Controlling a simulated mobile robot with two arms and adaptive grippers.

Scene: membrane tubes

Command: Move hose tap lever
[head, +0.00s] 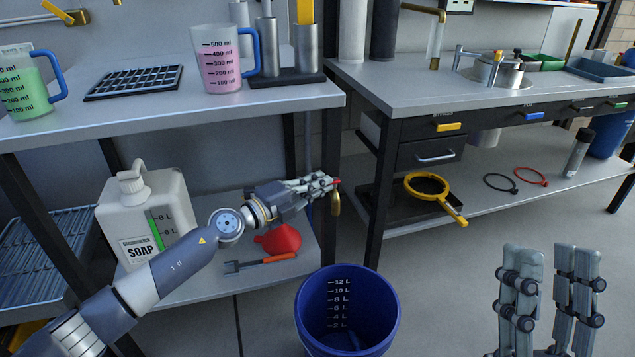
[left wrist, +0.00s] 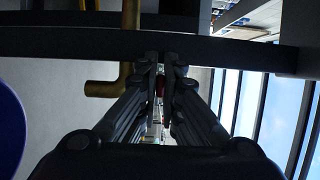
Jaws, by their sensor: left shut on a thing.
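The hose tap (head: 335,205) is a small brass tap by the shelf's right front leg. Its brass pipe and spout also show in the left wrist view (left wrist: 103,89). The red tap lever (head: 337,182) is at the tips of my left gripper (head: 322,183). In the left wrist view the fingers (left wrist: 160,72) are closed around the red lever (left wrist: 159,86), mostly hiding it. My right gripper (head: 548,260) is at the bottom right, with its fingers apart and nothing between them.
A blue bucket (head: 309,330) stands on the floor below the tap. A soap jug (head: 158,205), a red funnel-like object (head: 282,240) and a fork tool (head: 262,262) are on the lower shelf. The right bench (head: 405,85) is beside the tap. Floor between bucket and right gripper is clear.

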